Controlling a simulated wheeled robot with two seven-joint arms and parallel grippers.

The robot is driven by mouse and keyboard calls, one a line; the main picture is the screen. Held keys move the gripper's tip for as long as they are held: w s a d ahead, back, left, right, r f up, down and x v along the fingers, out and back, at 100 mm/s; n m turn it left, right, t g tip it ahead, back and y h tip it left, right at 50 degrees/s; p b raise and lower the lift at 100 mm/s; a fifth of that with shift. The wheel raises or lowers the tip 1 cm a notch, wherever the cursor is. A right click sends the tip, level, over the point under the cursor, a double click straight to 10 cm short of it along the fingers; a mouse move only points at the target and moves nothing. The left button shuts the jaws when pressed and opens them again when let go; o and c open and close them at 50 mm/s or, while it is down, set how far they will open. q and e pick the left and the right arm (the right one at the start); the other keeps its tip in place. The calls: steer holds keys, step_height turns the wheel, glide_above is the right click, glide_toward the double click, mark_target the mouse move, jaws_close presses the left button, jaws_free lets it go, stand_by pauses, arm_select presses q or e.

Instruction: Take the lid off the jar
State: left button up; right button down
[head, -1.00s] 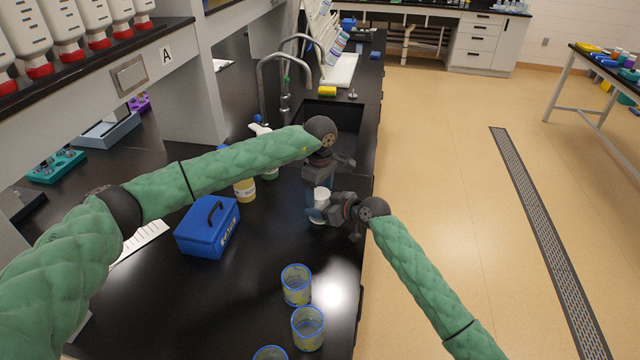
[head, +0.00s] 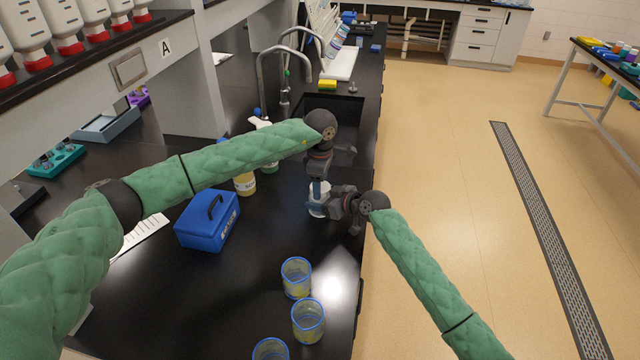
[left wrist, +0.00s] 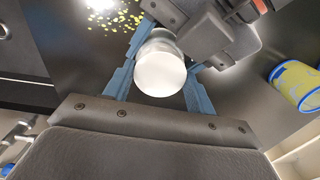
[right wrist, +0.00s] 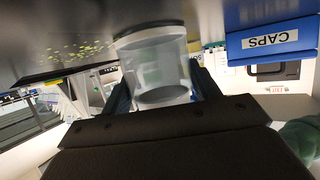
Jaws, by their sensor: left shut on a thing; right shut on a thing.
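The jar (head: 317,211) is small and pale, with a round white lid (left wrist: 160,73) that fills the middle of the left wrist view. My left gripper (head: 318,192) points down from above, its blue fingers on either side of the lid, shut on it. My right gripper (head: 322,207) comes in level from the right and is shut on the jar's body. In the right wrist view the clear jar body (right wrist: 157,68) sits between its fingers. In the head view the grippers hide much of the jar. Whether the lid is seated or lifted is hard to tell.
A blue CAPS box (head: 207,220) stands left on the black counter. Several blue-rimmed beakers, one of them here (head: 296,278), stand in front. Bottles (head: 245,183) are behind my left arm. The sink (head: 340,112) lies beyond. Yellow flecks (left wrist: 118,20) lie near the jar.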

arm_select(q)
steer(key=shift+n, duration=1.4)
steer(key=o, duration=1.1)
steer(key=shift+r, duration=2.25)
steer(key=shift+r+m, duration=1.1)
steer(key=shift+r, duration=0.55)
steer(key=shift+f, duration=3.9)
